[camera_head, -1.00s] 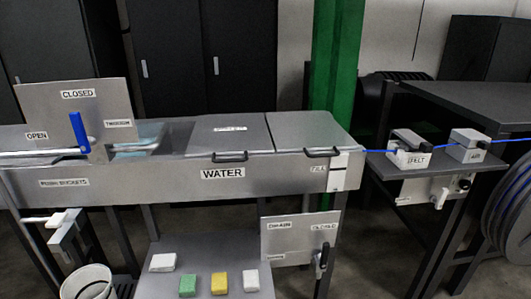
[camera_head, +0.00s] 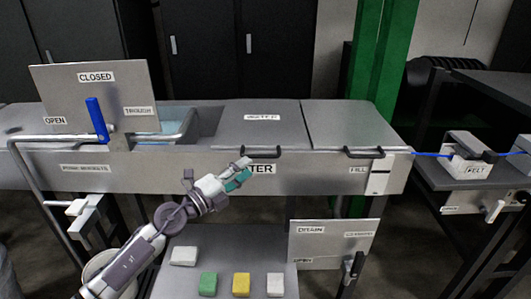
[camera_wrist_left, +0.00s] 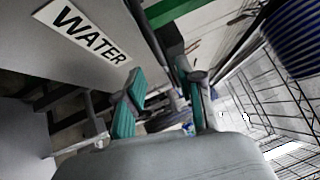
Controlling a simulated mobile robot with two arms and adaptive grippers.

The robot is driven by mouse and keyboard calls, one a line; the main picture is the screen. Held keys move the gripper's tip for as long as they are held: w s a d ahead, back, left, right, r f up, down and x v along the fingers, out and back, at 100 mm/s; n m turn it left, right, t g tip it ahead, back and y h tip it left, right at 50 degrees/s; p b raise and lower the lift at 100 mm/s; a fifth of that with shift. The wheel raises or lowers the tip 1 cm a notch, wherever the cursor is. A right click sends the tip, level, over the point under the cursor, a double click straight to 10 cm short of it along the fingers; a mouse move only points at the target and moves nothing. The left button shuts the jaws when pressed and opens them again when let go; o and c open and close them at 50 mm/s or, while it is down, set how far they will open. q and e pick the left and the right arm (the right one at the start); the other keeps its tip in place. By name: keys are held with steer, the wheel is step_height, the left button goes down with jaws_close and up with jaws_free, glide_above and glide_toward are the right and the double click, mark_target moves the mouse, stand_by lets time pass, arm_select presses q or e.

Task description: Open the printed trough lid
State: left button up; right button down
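The grey trough (camera_head: 215,170) runs across the head view. Its printed lid (camera_head: 235,125), with a white label on top, lies flat and closed, with a dark bar handle (camera_head: 262,153) on its front edge. My left gripper (camera_head: 245,170) is in front of the trough's front wall, below and slightly left of that handle, apart from it. It partly covers the WATER label. In the left wrist view my left gripper (camera_wrist_left: 160,78) has its teal-padded fingers apart with nothing held between them. The WATER label (camera_wrist_left: 88,33) shows at upper left. My right gripper is not in view.
An unlabelled lid (camera_head: 350,125) with its own handle (camera_head: 364,153) adjoins on the right. A sign panel (camera_head: 75,105) with a blue lever (camera_head: 97,120) stands at left. Several coloured blocks (camera_head: 208,284) lie on the lower shelf. A drain panel (camera_head: 318,243) is at lower right.

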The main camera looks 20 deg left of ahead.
mark_target(264, 156)
arm_select(q)
steer(key=x, duration=0.7)
steer(key=shift+w+d, duration=0.1)
steer(key=shift+w, duration=0.25)
jaws_close()
